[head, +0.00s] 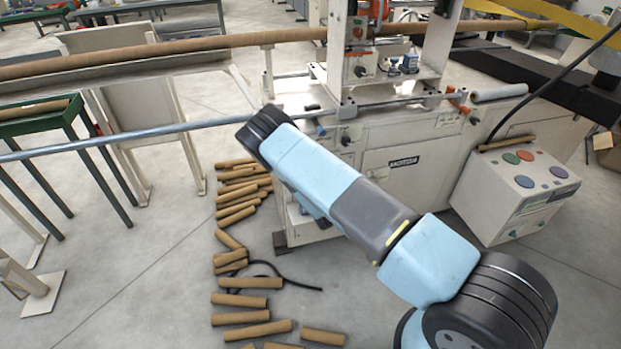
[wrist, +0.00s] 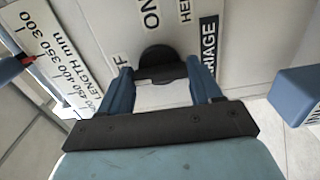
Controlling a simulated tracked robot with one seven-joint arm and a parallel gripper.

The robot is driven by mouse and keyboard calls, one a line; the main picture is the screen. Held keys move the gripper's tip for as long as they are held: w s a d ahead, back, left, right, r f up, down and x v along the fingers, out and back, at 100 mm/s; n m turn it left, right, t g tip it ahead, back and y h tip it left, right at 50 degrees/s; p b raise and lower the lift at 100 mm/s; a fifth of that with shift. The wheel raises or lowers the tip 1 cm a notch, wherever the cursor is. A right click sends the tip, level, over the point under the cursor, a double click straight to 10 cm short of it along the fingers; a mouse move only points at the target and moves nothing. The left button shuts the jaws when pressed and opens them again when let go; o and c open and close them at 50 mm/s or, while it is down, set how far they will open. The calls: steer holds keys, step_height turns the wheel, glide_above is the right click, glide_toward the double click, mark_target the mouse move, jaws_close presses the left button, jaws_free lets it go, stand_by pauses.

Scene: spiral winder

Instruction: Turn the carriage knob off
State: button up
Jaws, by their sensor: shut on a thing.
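The carriage knob (wrist: 158,54) is black and round, on a pale panel in the wrist view. The letters "ON" stand above it, and an "F", the end of a partly hidden word, stands at its left. A label ending in "RIAGE" (wrist: 209,45) is at its right. My gripper (wrist: 160,72) has its two blue fingers on either side of the knob's near part and is shut on it. I cannot tell which mark the knob points to. In the head view my arm hides the knob and my gripper.
A length scale (wrist: 50,45) with a red pointer (wrist: 17,67) lies left of the knob; a blue block (wrist: 297,95) juts out at right. The winder cabinet (head: 400,160) stands behind my arm. A button box (head: 515,190) stands right. Cardboard tubes (head: 248,283) litter the floor.

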steer(key=shift+s+a+f+n, duration=0.15)
steer(key=shift+s+f+n, duration=0.05)
steer(key=shift+f+n, duration=0.1)
steer(key=o, duration=1)
steer(key=shift+w+r, duration=0.15)
steer(key=shift+o, duration=0.2)
steer(key=v, duration=1.4)
steer(key=shift+w+r, duration=0.1)
steer(key=shift+w, duration=0.1)
